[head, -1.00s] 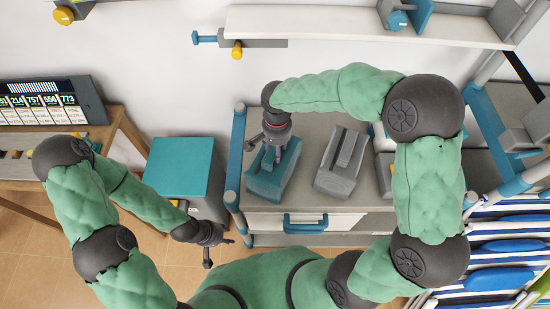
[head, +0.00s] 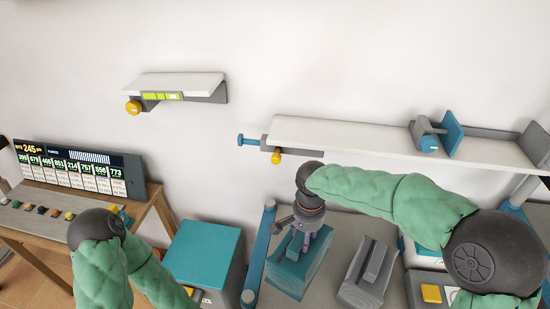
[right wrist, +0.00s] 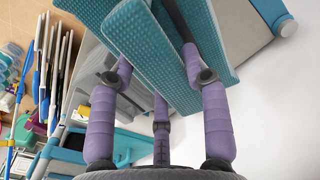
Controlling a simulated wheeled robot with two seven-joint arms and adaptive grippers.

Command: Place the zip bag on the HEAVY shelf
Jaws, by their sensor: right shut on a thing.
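My right gripper (head: 299,240) points down in the head view and is shut on a teal block-like piece (head: 290,268) with an upright ridge. The right wrist view shows its purple fingers (right wrist: 160,95) around the ridge, with textured teal faces (right wrist: 150,50) on both sides. I cannot tell surely whether this piece is the zip bag, nor whether it touches the surface below. A small wall shelf (head: 175,84) with a green label and a long white wall shelf (head: 340,133) are at the back. I cannot read HEAVY on either. My left gripper is out of view.
A similar grey piece (head: 366,276) lies right of the teal one on the grey worktop (head: 330,240). A teal-topped box (head: 204,252) stands left. A display board (head: 80,170) is far left. A roll holder (head: 428,137) occupies the long shelf's right part; its left part is clear.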

